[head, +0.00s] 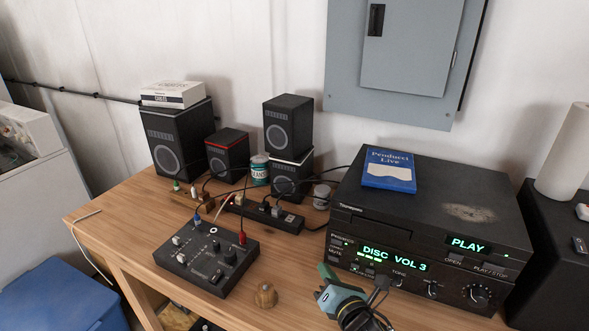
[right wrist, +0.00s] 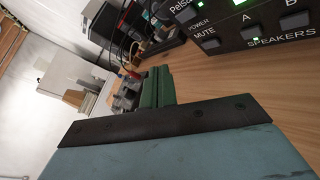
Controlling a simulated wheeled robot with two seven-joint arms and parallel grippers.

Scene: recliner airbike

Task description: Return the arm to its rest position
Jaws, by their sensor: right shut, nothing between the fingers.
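My right gripper (head: 328,280) is at the lower middle of the head view, just in front of the left part of the disc player (head: 430,215). Its green fingers are shut with nothing between them. In the right wrist view the closed fingers (right wrist: 158,88) point toward the wooden table, with the player's MUTE and SPEAKERS buttons above them. I cannot tell whether the gripper touches the player. The player's display is lit green and reads PLAY and DISC VOL 3. My left gripper is not in view.
The wooden table (head: 130,235) holds a black mixer (head: 208,262), a small round wooden knob (head: 265,295), a power strip (head: 270,215) with cables, and several black speakers (head: 178,138). A blue case (head: 389,170) lies on the player.

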